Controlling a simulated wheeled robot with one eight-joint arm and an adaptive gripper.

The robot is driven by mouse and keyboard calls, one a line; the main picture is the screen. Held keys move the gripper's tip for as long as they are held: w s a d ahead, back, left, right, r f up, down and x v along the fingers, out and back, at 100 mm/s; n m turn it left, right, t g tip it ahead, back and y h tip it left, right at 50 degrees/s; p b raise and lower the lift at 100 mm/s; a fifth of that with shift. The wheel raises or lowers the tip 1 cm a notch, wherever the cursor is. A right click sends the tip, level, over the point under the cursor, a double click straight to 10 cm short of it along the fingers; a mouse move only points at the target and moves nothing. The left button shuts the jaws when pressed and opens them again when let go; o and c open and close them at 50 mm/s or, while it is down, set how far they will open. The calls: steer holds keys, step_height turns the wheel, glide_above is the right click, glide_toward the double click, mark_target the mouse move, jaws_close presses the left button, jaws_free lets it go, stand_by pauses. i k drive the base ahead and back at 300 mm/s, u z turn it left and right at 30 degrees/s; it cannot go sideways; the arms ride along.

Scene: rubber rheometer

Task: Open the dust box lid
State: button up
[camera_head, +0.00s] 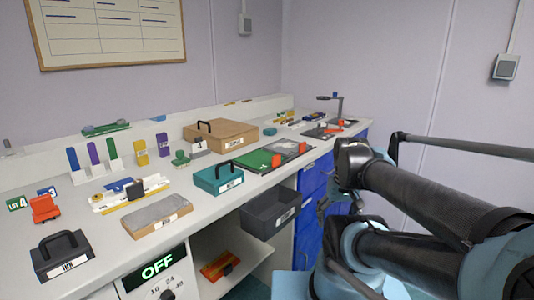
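No label that I can read names a dust box. A tan box (220,136) with a black handle on its flat top lies toward the back of the white counter, and its top looks shut. A teal box (217,179) with a dark handle and a white label stands in front of it, near the counter's front edge. I cannot tell which one is the dust box. My gripper (324,205) is only partly visible, small and dark beside my arm in front of the blue drawers. It is apart from both boxes. Its fingers are too unclear to show whether they are open.
A dark grey open bin (270,213) sits below the counter front, left of blue drawers (311,180). A black labelled block (62,255), grey slab (157,214) and green mat (262,160) occupy the counter (105,235). My arm fills the right side.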

mark_target(218, 166)
steer(key=z, duration=0.05)
steer(key=k, duration=0.5)
steer(key=u, duration=0.65)
steer(key=k, duration=1.2)
steer(key=z, duration=0.5)
steer(key=i, duration=1)
